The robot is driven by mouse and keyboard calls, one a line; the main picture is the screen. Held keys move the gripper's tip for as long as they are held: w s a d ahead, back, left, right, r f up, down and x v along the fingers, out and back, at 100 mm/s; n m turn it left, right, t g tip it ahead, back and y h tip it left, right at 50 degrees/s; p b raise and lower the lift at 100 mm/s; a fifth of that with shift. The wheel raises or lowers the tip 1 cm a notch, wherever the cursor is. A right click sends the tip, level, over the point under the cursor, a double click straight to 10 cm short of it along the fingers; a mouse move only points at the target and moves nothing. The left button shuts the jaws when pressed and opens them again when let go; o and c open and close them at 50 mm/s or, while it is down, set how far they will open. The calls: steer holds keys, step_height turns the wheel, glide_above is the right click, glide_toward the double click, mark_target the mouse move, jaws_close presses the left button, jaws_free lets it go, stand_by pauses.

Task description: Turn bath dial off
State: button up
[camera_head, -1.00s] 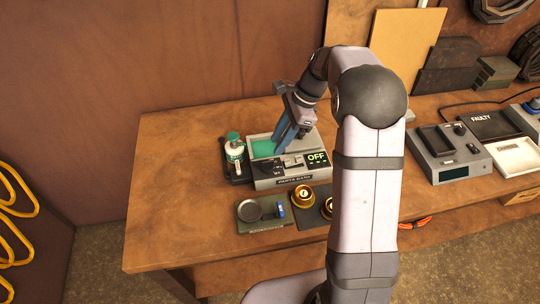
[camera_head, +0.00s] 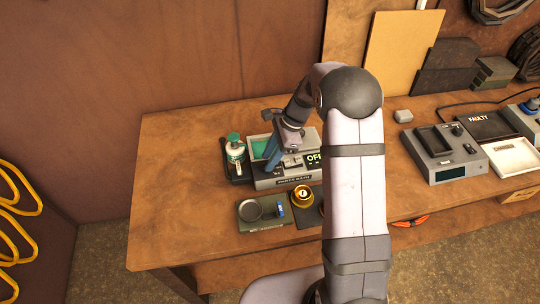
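The parts bath (camera_head: 286,181) is a grey box on the left part of the bench, with green liquid (camera_head: 259,147) in its tank. The dial is now hidden by the fingers. I cannot tell whether the fingers touch it or how far apart they are.
A white bottle with a green cap (camera_head: 235,152) stands in a dark tray just left of the bath. A plate with a round dish (camera_head: 249,209) and a brass cup (camera_head: 303,194) lie in front. A grey tester (camera_head: 446,150) and a "FAULTY" tray (camera_head: 488,126) are at right.

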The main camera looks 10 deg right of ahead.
jaws_close()
steer(key=shift+n, duration=0.4)
steer(key=shift+w+r+n+g+p, duration=0.15)
steer(key=shift+n+g+p, duration=0.3)
steer(key=shift+n, duration=0.45)
steer(key=n+g, duration=0.1)
steer(key=n, duration=0.3)
steer(key=shift+w+a+n+g+h, duration=0.15)
steer(key=shift+n+g+h, duration=0.15)
steer(key=shift+g, duration=0.05)
steer(key=n+h, duration=0.1)
steer(key=n, duration=0.1)
steer(key=n+g, duration=0.1)
steer(key=n, duration=0.2)
steer(key=shift+w+a+h, duration=0.1)
steer(key=shift+a+h, duration=0.05)
steer(key=shift+h, duration=0.25)
steer(key=n+h, duration=0.1)
steer(key=n, duration=0.2)
steer(key=n+h, duration=0.1)
steer(key=n, duration=0.1)
steer(key=shift+a+n+g, duration=0.1)
steer(key=shift+n+g, duration=0.3)
